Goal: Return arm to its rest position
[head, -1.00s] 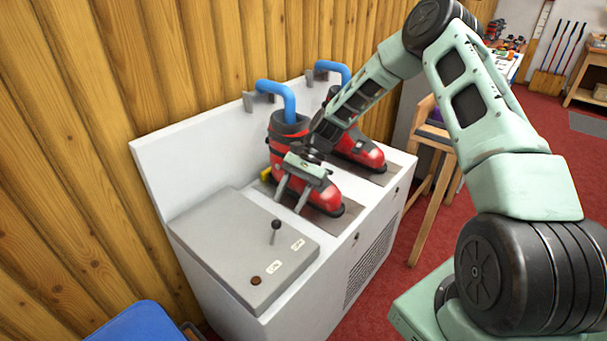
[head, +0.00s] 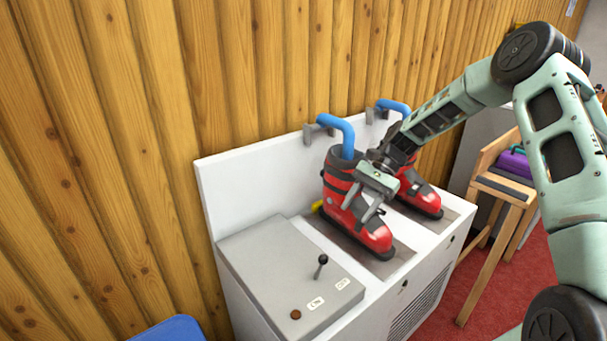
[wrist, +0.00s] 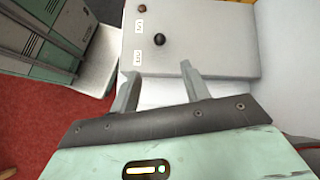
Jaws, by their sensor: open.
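My gripper (head: 364,210) is open in the head view, its two fingers apart and pointing down in front of the nearer red ski boot (head: 350,225). The wrist view also shows my gripper (wrist: 158,85) with nothing between its fingers. My arm reaches in from the right side of the head view, bent at the elbow and extended over the white bench (head: 215,200). I cannot tell whether the fingers touch the boot.
A second red boot (head: 420,195) stands behind, and blue tubes (head: 338,126) enter both boots. A black-knobbed lever (head: 321,265) rises from the grey box (head: 265,265). A wooden chair (head: 490,215) stands right; a blue object (head: 170,330) is at bottom left.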

